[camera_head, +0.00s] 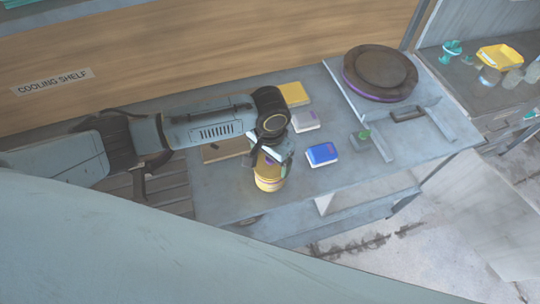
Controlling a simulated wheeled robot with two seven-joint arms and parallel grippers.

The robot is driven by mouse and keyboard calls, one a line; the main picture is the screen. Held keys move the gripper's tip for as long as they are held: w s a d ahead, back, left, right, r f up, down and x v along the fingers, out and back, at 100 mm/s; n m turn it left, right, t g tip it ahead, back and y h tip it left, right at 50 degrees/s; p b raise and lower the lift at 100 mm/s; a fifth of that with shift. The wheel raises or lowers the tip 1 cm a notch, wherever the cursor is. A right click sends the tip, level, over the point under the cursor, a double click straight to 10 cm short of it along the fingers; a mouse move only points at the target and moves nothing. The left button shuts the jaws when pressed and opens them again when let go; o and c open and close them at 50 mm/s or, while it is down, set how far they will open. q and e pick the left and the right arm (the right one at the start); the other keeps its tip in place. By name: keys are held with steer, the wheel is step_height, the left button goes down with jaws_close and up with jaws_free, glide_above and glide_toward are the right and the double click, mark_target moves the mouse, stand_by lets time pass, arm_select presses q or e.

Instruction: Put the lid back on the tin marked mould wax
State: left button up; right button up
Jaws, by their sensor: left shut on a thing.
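My left gripper (274,153) points down at the front part of the bench and is shut on what appears to be a lid. A yellow, round tin (268,184) is directly below its fingers. The fingers and wrist hide most of the tin's top, so I cannot tell whether lid and tin touch. No mould wax marking is readable from here. My right gripper is out of view.
A blue box (322,154), a pale box (306,121) and a yellow box (294,94) lie right of and behind the tin. A small green-topped item (363,136) stands near the press with its round dark plate (380,71).

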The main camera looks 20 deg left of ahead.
arm_select(q)
steer(key=shift+p, duration=0.55)
stand_by(0.6)
stand_by(0.4)
steer(key=o, duration=0.8)
step_height(320, 180, up, 2)
steer(key=p, duration=0.3)
steer(key=shift+r, duration=0.25)
steer(key=shift+r+p, duration=0.65)
steer(key=shift+r, duration=1.55)
